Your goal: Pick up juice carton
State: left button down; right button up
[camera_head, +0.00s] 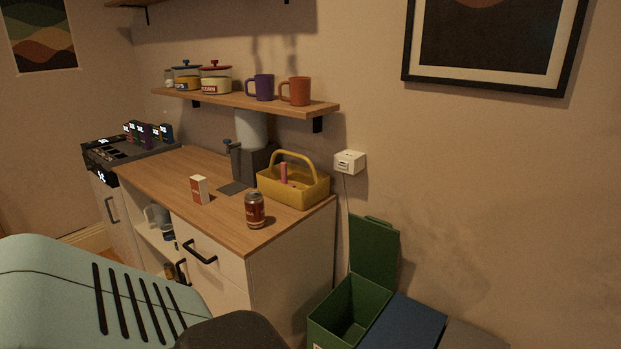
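A small carton (200,190), red on one side and white on the other, stands upright on the wooden counter (165,177). It looks like the juice carton, but its label is too small to read. It stands left of a dark red can (255,210) and in front of a dark coffee machine. Neither of my grippers is in view. Nothing touches the carton.
A yellow caddy (305,190) and the coffee machine (250,163) stand at the counter's back. A shelf (225,98) with mugs and jars hangs above. An open green bin (335,312) stands right of the counter. The counter around the carton is clear.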

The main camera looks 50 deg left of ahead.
aim_at(199, 184)
jog(key=u, duration=2.4)
jog(key=i+j+z, duration=0.1)
jog(key=i+z, duration=0.25)
jog(key=i, duration=0.15)
jog(key=i+j+z, duration=0.35)
jog(key=i, duration=0.15)
jog(key=i+j+z, duration=0.35)
jog(key=i+l, duration=0.1)
